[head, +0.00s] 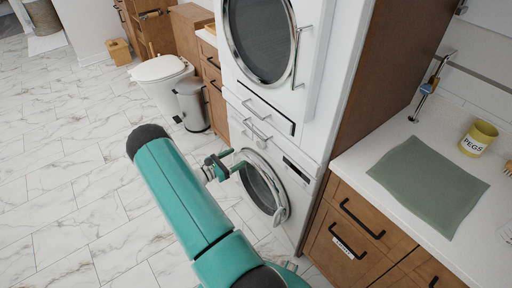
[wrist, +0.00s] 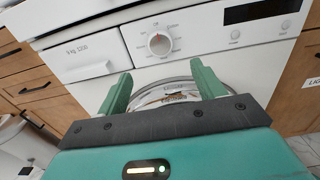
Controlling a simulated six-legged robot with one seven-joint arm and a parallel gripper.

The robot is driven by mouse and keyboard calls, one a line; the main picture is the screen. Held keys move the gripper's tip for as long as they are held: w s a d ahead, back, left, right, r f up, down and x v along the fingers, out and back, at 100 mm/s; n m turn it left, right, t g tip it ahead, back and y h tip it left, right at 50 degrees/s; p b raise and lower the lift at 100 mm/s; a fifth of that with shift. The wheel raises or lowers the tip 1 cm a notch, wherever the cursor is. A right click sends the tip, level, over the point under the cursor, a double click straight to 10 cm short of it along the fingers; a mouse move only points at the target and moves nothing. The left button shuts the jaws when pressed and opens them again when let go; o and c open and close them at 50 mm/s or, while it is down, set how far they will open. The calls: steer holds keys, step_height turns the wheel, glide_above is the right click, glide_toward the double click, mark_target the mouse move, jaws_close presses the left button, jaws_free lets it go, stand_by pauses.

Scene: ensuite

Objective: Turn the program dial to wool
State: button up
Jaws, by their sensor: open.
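The program dial (wrist: 160,44) is a round, light knob with a red mark, on the white front panel of the lower washing machine (wrist: 200,38). Small labels ring it, too small to read. In the wrist view it lies ahead of my gripper (wrist: 161,82), above the gap between the fingers. My gripper is open and empty, its two green fingers apart and not touching the dial. In the head view my gripper (head: 222,165) is in front of the lower machine (head: 295,178), near its round door. The dial cannot be made out there.
A second machine (head: 262,40) with a round door is stacked above. A wooden counter unit (head: 345,225) with a green mat (head: 428,185) and a yellow pegs pot (head: 478,138) stands right. A toilet (head: 160,70) and bin (head: 192,105) stand behind. The marble floor at left is clear.

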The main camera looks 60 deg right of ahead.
mark_target(259, 145)
steer(key=x, duration=1.1)
steer(key=shift+d, duration=0.15)
steer(key=c, duration=1)
steer(key=shift+m, duration=0.3)
